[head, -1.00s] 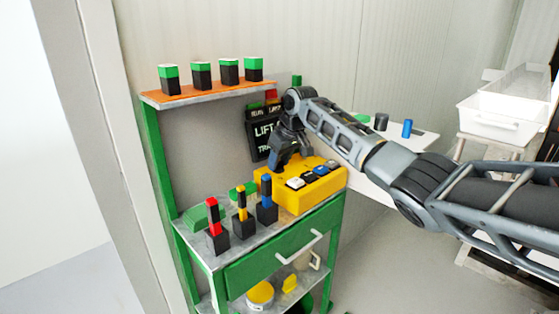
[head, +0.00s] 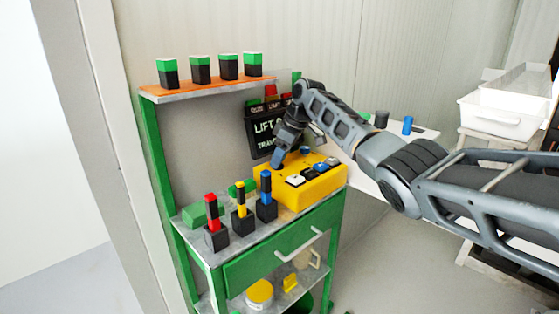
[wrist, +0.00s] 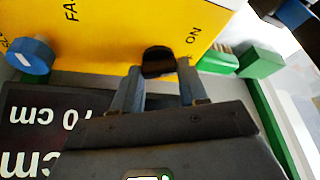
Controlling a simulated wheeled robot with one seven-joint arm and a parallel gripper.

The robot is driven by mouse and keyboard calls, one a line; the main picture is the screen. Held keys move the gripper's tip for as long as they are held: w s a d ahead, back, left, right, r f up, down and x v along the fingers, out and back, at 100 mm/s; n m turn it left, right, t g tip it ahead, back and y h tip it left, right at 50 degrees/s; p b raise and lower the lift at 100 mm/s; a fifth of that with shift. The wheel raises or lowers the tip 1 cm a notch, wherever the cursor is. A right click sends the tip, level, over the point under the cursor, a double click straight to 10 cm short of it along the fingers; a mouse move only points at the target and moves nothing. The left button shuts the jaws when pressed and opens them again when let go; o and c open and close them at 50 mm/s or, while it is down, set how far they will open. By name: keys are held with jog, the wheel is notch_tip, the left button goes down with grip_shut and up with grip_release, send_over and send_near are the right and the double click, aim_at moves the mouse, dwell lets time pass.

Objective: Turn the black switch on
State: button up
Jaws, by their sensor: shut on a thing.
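The yellow control box (head: 312,190) sits on the top of the green cart; its yellow face (wrist: 110,35) also shows in the wrist view. The black switch (wrist: 158,60) is a dark knob on that face, beside the printed word ON. My gripper (wrist: 161,82) has one finger on each side of the switch and is shut on it. In the head view my gripper (head: 278,163) reaches down to the box's back left part, and the switch is hidden there. The knob's exact turn angle is hard to tell.
A blue knob (wrist: 30,56) is on the same face. Red, yellow and blue levers (head: 240,215) stand in front of the box on the left. A dark sign (head: 262,130) stands behind. Green-topped black blocks (head: 200,69) line the shelf above.

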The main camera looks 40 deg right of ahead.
jog(key=n+b, duration=0.2)
jog(key=n+g+y+b, duration=0.1)
jog(key=shift+w+f+n+b, duration=0.15)
jog(key=shift+f+n+b, duration=0.1)
jog(key=shift+n+b, duration=0.15)
jog(key=n+b, duration=0.1)
jog(key=b, duration=0.1)
jog(key=shift+r+n+y+b, duration=0.1)
jog(key=shift+n+y+b, duration=0.2)
jog(key=shift+n, duration=0.1)
jog(key=shift+d+r+n+g+b, duration=0.15)
jog(key=shift+n+g+b, duration=0.4)
jog(key=shift+b, duration=0.35)
jog(key=o, duration=1.1)
jog(key=shift+c, duration=0.2)
jog(key=shift+r+m+p, duration=0.15)
jog(key=shift+m+p, duration=0.1)
jog(key=shift+p, duration=0.5)
